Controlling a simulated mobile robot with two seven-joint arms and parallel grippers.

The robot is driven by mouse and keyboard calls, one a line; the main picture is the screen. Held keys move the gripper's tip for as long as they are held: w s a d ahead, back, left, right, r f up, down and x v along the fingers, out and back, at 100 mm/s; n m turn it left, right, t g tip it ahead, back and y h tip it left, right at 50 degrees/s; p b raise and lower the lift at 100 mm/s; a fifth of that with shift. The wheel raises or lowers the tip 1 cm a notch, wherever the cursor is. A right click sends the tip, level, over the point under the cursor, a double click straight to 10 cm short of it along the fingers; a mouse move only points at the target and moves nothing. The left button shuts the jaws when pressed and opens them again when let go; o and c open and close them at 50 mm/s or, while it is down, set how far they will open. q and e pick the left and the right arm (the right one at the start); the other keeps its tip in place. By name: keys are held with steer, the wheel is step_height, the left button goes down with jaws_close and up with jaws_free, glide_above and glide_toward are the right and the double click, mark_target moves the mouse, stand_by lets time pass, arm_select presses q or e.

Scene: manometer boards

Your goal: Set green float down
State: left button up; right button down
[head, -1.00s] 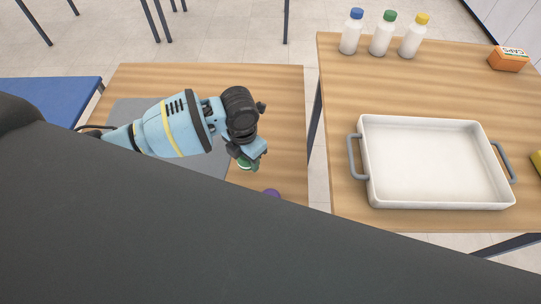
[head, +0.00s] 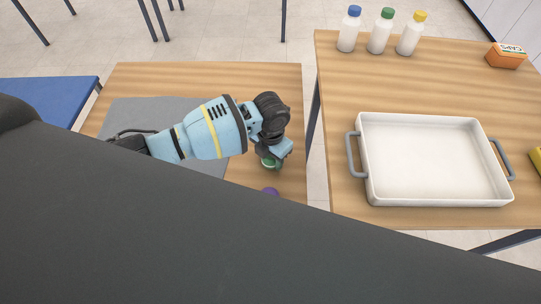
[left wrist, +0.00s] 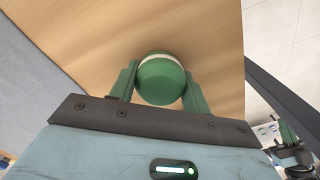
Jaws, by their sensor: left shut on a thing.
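The green float (left wrist: 160,80) is a green round piece with a white band, between the two fingers of my left gripper (left wrist: 160,92) in the left wrist view. My left gripper (head: 270,162) is shut on it. In the head view the float (head: 268,163) shows partly below the gripper, over the right part of the left wooden table (head: 200,74). Whether the float touches the table is hard to tell.
A purple round thing (head: 270,191) lies near the float, partly hidden. A grey mat (head: 130,108) covers the table's left part. A gap separates this table from the right table (head: 338,100), which bears a white tray (head: 440,202), several capped bottles (head: 380,38) and an orange box (head: 506,56).

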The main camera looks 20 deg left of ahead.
arm_select(q)
steer(key=shift+f, duration=0.15)
steer(key=o, duration=1)
steer(key=shift+c, duration=0.2)
step_height(320, 180, up, 12)
steer(key=shift+r+p, duration=0.2)
steer(key=shift+p, duration=0.2)
